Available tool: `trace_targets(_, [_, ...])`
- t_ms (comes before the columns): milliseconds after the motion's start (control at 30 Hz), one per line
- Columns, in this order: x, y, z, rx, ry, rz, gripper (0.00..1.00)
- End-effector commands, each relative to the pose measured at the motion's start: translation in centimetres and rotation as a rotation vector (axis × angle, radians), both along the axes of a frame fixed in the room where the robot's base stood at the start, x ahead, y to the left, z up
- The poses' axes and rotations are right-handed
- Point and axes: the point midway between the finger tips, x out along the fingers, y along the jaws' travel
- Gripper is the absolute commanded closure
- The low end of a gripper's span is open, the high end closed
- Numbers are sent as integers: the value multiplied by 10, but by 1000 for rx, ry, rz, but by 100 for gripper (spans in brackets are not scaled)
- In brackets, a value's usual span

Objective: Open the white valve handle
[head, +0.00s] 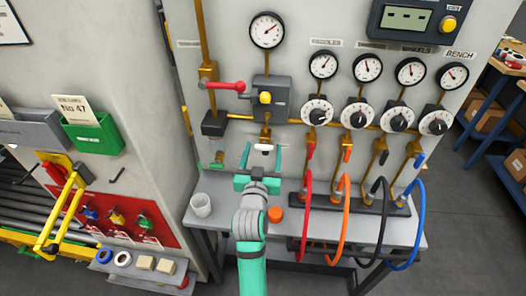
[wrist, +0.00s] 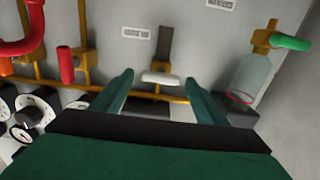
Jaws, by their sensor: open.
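The white valve handle (head: 264,147) is a short bar on the brass pipe below the grey block with the yellow knob, on the panel. It also shows in the wrist view (wrist: 160,78), level across the pipe. My gripper (head: 262,157) is open and empty, with its teal fingers just in front of and below the handle in the head view. In the wrist view my gripper (wrist: 161,82) has its fingertips on either side of the handle, which appears beyond them. I see no contact, and the exact gap is hard to tell.
A green handle (head: 217,164) with a clear bottle sits left of my gripper. A red lever (head: 226,86) is above. Red, orange, black and blue hoses hang at right. A white cup (head: 201,205) and an orange cap (head: 275,215) stand on the bench (head: 235,218).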

Motion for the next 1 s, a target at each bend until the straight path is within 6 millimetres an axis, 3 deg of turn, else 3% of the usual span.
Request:
trace_targets(333, [4,0,0,0,1,0,33])
trace_targets(500, [3,0,0,-1,0,0,73])
trace_targets(1000, [3,0,0,-106,7,0,74])
